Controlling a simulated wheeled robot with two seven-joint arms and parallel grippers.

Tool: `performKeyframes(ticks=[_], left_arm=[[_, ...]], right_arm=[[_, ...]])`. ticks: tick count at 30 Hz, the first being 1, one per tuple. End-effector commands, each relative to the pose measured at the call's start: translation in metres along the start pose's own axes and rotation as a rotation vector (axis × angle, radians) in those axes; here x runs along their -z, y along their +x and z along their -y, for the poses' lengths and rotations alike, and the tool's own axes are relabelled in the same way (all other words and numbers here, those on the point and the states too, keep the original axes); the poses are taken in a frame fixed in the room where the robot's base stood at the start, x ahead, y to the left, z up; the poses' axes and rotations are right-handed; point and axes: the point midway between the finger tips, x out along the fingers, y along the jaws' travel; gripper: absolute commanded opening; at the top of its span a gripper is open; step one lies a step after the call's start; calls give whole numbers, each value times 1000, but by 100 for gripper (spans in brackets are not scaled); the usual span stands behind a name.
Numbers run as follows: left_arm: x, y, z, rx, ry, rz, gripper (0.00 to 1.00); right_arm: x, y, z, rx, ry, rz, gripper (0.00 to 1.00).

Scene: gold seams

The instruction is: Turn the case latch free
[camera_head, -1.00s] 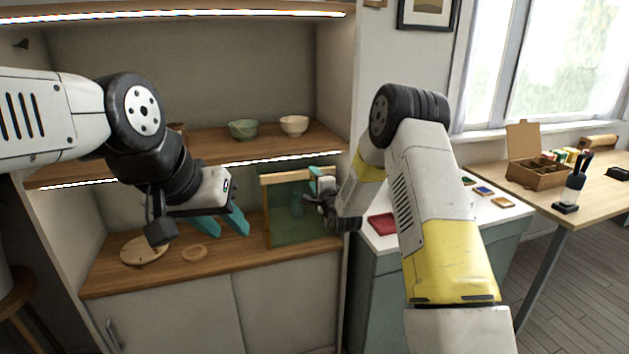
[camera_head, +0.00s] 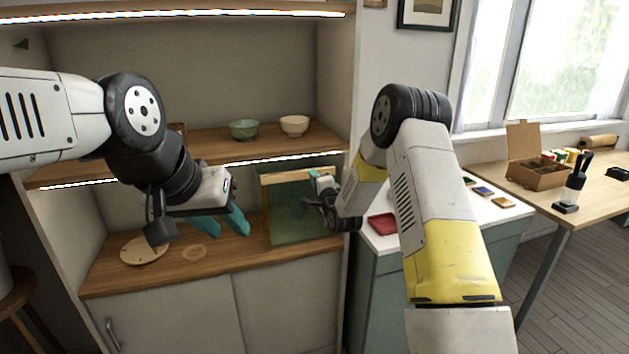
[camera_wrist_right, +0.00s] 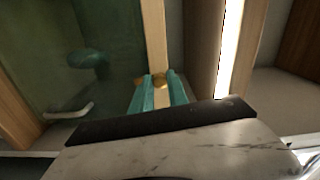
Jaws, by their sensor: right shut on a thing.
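The case (camera_head: 265,215) is a wood-framed box with a greenish glass front, standing on the lower counter of the cabinet. My right gripper (camera_head: 314,174) is at the case's upper right side. In the right wrist view its teal fingers (camera_wrist_right: 160,84) are shut on the small brass-coloured latch (camera_wrist_right: 161,77) at the case's wooden edge strip (camera_wrist_right: 153,40). The fingers hide much of the latch, so its exact angle is unclear. My left gripper (camera_head: 222,228) is open and empty, hanging above the counter left of the case.
Two bowls (camera_head: 244,129) stand on the shelf above. Behind the glass is a blurred teal object (camera_wrist_right: 88,65). A lit shelf strip (camera_wrist_right: 230,45) runs close beside the right gripper. A white-topped cabinet (camera_head: 440,215) stands right.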

Motion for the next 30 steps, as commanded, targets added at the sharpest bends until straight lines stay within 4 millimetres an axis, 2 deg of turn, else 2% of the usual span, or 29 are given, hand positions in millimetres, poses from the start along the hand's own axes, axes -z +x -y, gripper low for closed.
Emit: performKeyframes(ticks=[30], left_arm=[[0, 0, 0, 0, 0, 0, 36]], right_arm=[[0, 0, -1, -2, -945, 1, 0]])
